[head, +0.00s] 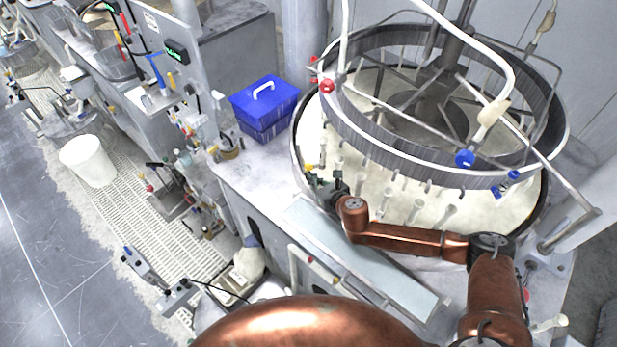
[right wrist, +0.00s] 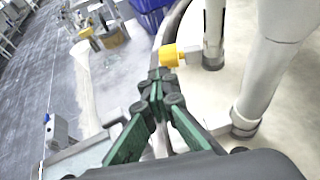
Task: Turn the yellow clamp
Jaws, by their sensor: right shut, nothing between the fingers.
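The yellow clamp (right wrist: 170,55) is a small yellow piece at the platen's rim, just beyond the fingertips in the right wrist view. In the head view it is a tiny yellow spot (head: 309,168) at the left edge of the polishing platen (head: 385,190). My right gripper (right wrist: 156,80) has green and black fingers that are shut with nothing between them. Its tips are very close to the clamp; I cannot tell whether they touch. In the head view the right gripper (head: 318,184) is small and at the platen's left rim. My left gripper is not in view.
A blue box (head: 265,105) with a white handle stands left of the platen. White posts (right wrist: 265,90) stand close to the right of the gripper. A ring frame (head: 350,125) with hoses hangs over the platen. A white bucket (head: 88,160) stands on the floor at left.

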